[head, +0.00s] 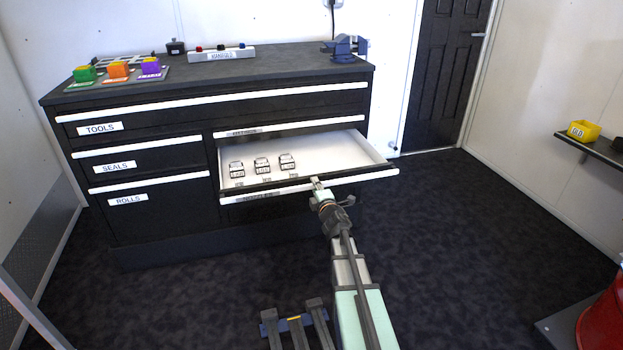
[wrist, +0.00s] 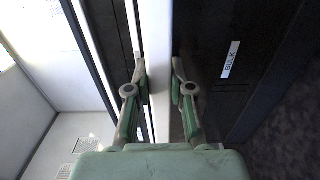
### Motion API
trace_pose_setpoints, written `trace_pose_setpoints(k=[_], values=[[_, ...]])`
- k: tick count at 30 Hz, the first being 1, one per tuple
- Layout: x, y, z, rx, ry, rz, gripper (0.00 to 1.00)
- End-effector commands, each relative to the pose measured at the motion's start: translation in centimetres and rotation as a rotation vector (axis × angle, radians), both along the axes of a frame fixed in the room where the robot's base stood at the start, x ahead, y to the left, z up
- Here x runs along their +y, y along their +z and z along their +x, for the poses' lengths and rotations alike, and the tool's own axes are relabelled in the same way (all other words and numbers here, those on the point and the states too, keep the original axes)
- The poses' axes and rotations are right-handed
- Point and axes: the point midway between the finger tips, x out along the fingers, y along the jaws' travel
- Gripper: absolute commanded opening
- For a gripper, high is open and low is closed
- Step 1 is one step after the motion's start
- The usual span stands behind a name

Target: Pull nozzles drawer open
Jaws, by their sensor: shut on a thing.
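The nozzles drawer (head: 340,150) is the pulled-out drawer in the right column of the black cabinet, with a pale interior. Its front carries a white handle strip (head: 275,193) and a partly hidden label that seems to read NOZZLES. Several small dark-framed labelled pieces (head: 262,167) lie inside, toward the left. My gripper (head: 315,184) is at the middle-right of the drawer front. In the wrist view my gripper (wrist: 160,88) has one finger on each side of the white handle strip (wrist: 158,50) and is shut on it.
The black cabinet (head: 200,105) has closed TOOLS, SEALS and ROLLS drawers. A BULK label (wrist: 231,59) shows on the front below the open drawer. A blue vise (head: 345,48) and coloured blocks (head: 118,70) stand on top. Dark floor (head: 470,220) is clear to the right.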

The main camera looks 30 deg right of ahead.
Motion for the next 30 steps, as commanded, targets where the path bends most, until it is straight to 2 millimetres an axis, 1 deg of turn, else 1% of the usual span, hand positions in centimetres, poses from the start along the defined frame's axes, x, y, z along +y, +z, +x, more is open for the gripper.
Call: trace_pose_setpoints(k=[1,6,18,19,21,30], values=[[0.19,0.07,-0.76,-0.001,0.001,0.001,0.0],[0.28,0.04,-1.58,-0.001,0.0,0.001,0.0],[0.28,0.02,-1.68,-0.001,0.001,0.0,0.0],[0.28,0.01,-1.68,-0.001,0.001,0.0,0.28],[0.28,0.01,-1.67,-0.001,0.0,0.0,0.48],[0.29,0.01,-1.71,0.0,0.0,0.0,0.48]])
